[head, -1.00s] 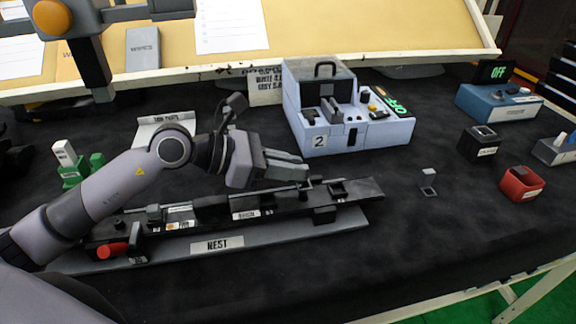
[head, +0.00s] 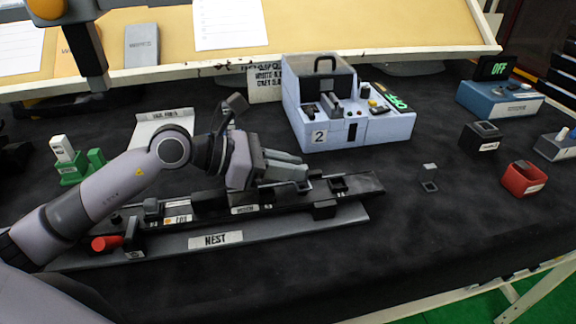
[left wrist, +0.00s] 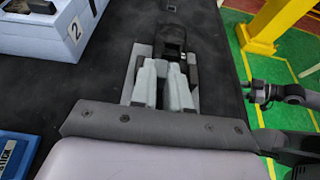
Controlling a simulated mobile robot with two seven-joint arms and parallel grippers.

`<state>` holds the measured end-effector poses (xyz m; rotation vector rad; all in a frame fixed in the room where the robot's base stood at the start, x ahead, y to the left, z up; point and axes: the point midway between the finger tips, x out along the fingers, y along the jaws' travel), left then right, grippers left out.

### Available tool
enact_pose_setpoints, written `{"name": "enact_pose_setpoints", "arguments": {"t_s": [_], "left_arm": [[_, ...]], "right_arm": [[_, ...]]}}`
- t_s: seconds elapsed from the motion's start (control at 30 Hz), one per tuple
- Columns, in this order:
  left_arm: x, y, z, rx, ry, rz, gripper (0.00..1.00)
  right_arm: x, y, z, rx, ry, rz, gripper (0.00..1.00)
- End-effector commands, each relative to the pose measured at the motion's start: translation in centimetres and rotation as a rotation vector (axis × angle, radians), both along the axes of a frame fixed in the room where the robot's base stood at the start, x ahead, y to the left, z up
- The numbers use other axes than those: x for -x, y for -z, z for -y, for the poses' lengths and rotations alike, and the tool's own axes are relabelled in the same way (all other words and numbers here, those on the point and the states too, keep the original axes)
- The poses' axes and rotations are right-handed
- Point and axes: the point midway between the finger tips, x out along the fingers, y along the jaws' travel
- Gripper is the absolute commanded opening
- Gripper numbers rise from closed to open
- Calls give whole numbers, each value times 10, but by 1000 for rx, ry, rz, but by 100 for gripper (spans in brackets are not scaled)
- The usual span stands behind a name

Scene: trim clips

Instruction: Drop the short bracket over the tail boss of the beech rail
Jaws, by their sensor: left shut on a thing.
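The beech rail (head: 360,184) is a long dark bar lying along the nest (head: 290,225). A raised block with a square opening (head: 339,185) stands near its right end. My left gripper (head: 305,174) is low over the right half of the rail, pointing right, its grey fingers closed on a small dark piece, apparently the short bracket, mostly hidden. In the left wrist view, the closed fingers (left wrist: 164,80) point at dark parts of the rail. I cannot tell whether the held piece touches the rail. A dark gripper-like part, probably my right gripper (left wrist: 262,93), shows off the table edge.
The blue-grey box marked 2 (head: 330,138) stands behind the rail. A small loose clip (head: 429,178), a red bin (head: 523,180) and a black bin (head: 481,137) lie to the right. Green parts (head: 75,172) stand at left. The cloth in front of the nest is clear.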

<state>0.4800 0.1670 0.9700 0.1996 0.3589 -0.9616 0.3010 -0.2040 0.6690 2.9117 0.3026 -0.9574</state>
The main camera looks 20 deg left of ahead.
Motion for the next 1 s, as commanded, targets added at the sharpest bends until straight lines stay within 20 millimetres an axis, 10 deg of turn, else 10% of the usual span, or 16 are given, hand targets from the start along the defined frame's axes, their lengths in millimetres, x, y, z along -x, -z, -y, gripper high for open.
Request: {"name": "enact_pose_setpoints", "arguments": {"t_s": [1.0], "left_arm": [[0,3,-1,-5,-1,-11,0]], "right_arm": [[0,1,0,0,0,0,43]]}}
